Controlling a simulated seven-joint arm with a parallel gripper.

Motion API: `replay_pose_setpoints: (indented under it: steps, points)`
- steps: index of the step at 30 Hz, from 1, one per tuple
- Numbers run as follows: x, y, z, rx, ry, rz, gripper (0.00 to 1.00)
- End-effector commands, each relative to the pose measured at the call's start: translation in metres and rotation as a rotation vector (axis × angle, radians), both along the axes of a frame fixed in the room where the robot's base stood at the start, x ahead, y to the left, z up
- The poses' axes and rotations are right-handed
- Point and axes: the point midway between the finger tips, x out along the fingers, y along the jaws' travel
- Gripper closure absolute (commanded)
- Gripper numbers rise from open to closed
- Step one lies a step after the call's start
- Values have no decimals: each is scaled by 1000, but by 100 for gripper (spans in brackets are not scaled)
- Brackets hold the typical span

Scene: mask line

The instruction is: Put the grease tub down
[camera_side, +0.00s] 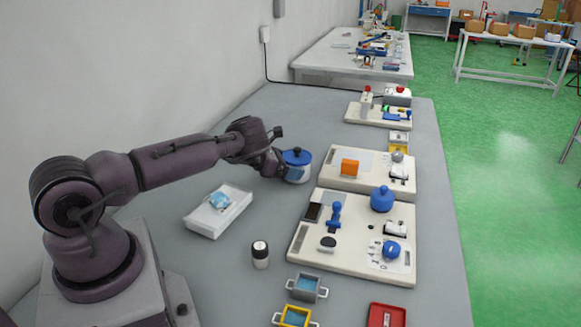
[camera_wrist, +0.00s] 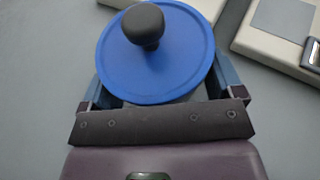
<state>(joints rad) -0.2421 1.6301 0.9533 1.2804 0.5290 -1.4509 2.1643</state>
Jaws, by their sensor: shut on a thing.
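The grease tub (camera_side: 297,166) is a pale round tub with a blue lid and a dark knob. It is at the end of my arm in the side view, near the middle of the grey table (camera_side: 265,218). In the wrist view its blue lid (camera_wrist: 155,62) fills the upper middle, with the black knob towards the camera. My gripper (camera_side: 282,166) is shut on the tub, with a finger on each side of it. The tub looks upright. I cannot tell whether its base touches the table.
A cream fixture board (camera_side: 335,178) with an orange block stands right of the tub. A larger board (camera_side: 300,240) with blue parts is nearer. A white box (camera_side: 205,222) with a blue-white item and a black-and-white jar (camera_side: 260,255) stand in front. Bare table lies behind the tub.

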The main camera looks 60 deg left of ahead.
Motion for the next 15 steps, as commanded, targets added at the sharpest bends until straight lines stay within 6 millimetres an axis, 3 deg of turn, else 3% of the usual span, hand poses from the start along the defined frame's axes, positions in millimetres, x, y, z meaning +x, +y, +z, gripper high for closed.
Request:
replay_pose_setpoints:
  steps: [13,14,15]
  points:
    - [1,0,-5,3,-6,-1,84]
    - [0,0,-6,2,0,-1,6]
    - [0,0,-6,2,0,-1,0]
